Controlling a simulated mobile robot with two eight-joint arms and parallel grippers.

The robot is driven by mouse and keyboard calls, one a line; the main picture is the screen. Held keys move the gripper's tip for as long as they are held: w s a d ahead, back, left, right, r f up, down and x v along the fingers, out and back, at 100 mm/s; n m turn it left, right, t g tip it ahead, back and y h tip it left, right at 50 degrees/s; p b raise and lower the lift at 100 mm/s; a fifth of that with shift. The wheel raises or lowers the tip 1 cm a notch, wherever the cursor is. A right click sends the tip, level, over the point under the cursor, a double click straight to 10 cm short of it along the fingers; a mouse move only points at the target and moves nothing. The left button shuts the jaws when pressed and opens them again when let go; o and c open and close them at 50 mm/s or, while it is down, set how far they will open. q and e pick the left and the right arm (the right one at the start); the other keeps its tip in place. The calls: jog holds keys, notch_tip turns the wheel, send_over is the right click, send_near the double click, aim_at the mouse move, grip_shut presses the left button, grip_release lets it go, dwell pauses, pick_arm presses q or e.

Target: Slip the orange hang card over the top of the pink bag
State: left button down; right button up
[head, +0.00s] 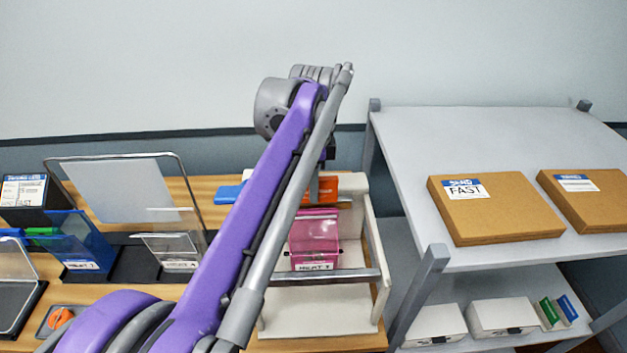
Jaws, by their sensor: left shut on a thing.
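The pink bag (315,233) stands in a white rack, with a white label at its lower edge. The orange hang card (344,187) shows just above and behind the bag's top edge in the picture, partly hidden by my left arm. My purple left arm crosses the view. My left gripper (316,186) is at its far end, pointing down and shut on the orange card. Its fingertips are mostly hidden. I cannot tell whether the card touches the bag. My right gripper is not in view.
The white rack (318,312) has a grey bar across its front. A blue piece (229,194) lies left of the arm. Clear and blue holders (76,240) stand on the wooden table at left. A grey shelf (480,140) with cardboard boxes (494,207) stands at right.

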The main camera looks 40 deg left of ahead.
aim_at(313, 208)
pick_arm(q)
notch_tip(313, 208, down, 2)
jog(key=shift+f+b, duration=0.25)
jog(key=shift+b, duration=0.2)
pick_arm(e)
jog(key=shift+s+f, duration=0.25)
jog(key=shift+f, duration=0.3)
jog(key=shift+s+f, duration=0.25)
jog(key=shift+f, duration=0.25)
pick_arm(q)
jog(key=shift+a, duration=0.1)
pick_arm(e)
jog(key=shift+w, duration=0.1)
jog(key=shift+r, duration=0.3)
pick_arm(q)
jog(key=shift+f, duration=0.1)
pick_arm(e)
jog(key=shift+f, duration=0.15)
pick_arm(q)
jog(key=shift+f, duration=0.8)
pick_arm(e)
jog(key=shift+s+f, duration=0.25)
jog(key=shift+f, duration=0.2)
pick_arm(q)
jog(key=shift+f+b, duration=0.2)
jog(key=shift+b, duration=0.1)
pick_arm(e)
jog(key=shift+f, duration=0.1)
